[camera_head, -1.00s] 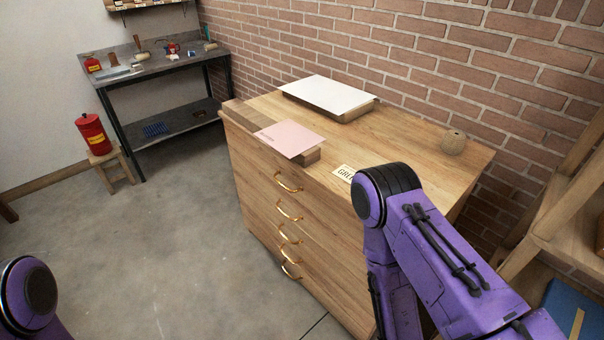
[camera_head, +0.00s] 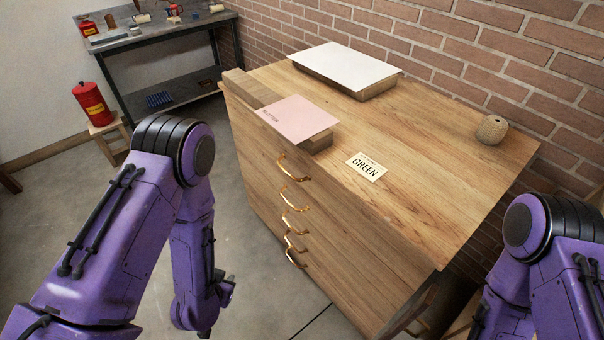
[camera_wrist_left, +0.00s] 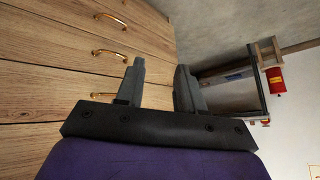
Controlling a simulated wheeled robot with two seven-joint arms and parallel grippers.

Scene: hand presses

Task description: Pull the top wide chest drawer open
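The wide wooden chest (camera_head: 420,195) stands in front of me, with a column of brass handles on its front. The top drawer's handle (camera_head: 293,170) is the highest one, and the drawers look shut. My left gripper (camera_head: 222,288) hangs low in front of the chest, left of the handles and apart from them. In the left wrist view my left gripper (camera_wrist_left: 160,85) has its two fingers spread with nothing between them. Brass handles (camera_wrist_left: 110,54) show beyond and to the left of the fingers there. My right arm is at the right edge; its gripper is out of sight.
On the chest top lie a pink sheet (camera_head: 298,117) on a wooden block, a white sheet (camera_head: 345,66), a GREEN card (camera_head: 367,166) and a ball of twine (camera_head: 491,129). A workbench (camera_head: 160,42) and red can (camera_head: 92,104) stand at the back left.

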